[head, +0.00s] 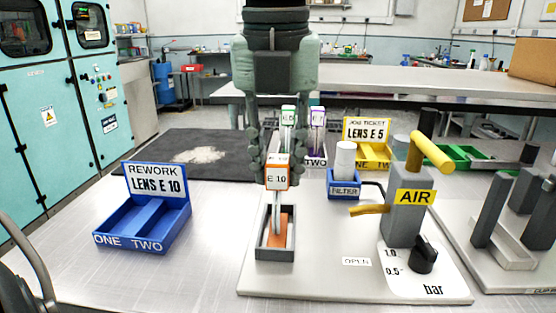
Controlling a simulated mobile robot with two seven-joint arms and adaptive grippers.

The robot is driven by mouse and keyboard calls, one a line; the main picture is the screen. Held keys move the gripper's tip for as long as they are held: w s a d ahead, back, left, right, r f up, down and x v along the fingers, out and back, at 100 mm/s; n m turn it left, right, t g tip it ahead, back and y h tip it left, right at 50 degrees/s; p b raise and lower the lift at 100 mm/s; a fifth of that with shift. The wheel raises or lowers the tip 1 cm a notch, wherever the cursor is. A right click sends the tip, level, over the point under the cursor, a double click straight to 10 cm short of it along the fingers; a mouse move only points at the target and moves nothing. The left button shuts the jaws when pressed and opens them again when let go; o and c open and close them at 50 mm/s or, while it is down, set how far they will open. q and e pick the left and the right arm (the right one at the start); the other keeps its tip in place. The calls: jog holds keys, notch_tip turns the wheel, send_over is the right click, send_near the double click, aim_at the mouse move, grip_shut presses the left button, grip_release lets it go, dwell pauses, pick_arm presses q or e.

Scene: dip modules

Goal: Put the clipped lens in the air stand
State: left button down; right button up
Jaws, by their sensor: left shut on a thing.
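My left gripper (277,172) comes down from the top middle in the head view and is shut on a clip with an orange-edged tag reading E 10 (277,178). The clip hangs upright, its thin grey lower part reaching down to a small grey open-topped box (275,254) with an orange piece (284,232) inside. Whether the clip's lower end touches the box cannot be told, and I cannot make out a lens. The box is on the pale plate of the air stand, left of the grey post marked AIR (405,215). My right gripper is not in view.
A blue REWORK LENS E 10 tray (142,240) is at left. Green- and purple-tagged clips (317,118) stand behind my gripper. A yellow job-ticket tray (366,144) is behind.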

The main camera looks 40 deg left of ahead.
aim_at(277, 196)
pick_arm(q)
jog(key=shift+f, duration=0.1)
jog(key=c, duration=1.3)
grip_release()
jog(key=shift+o, duration=0.2)
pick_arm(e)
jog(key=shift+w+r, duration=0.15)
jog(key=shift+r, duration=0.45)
pick_arm(q)
jog(key=shift+r, duration=0.45)
notch_tip(277, 196, up, 11)
jog(key=s+d, duration=0.1)
jog(key=shift+s+r, duration=0.2)
jog(key=shift+s, duration=0.1)
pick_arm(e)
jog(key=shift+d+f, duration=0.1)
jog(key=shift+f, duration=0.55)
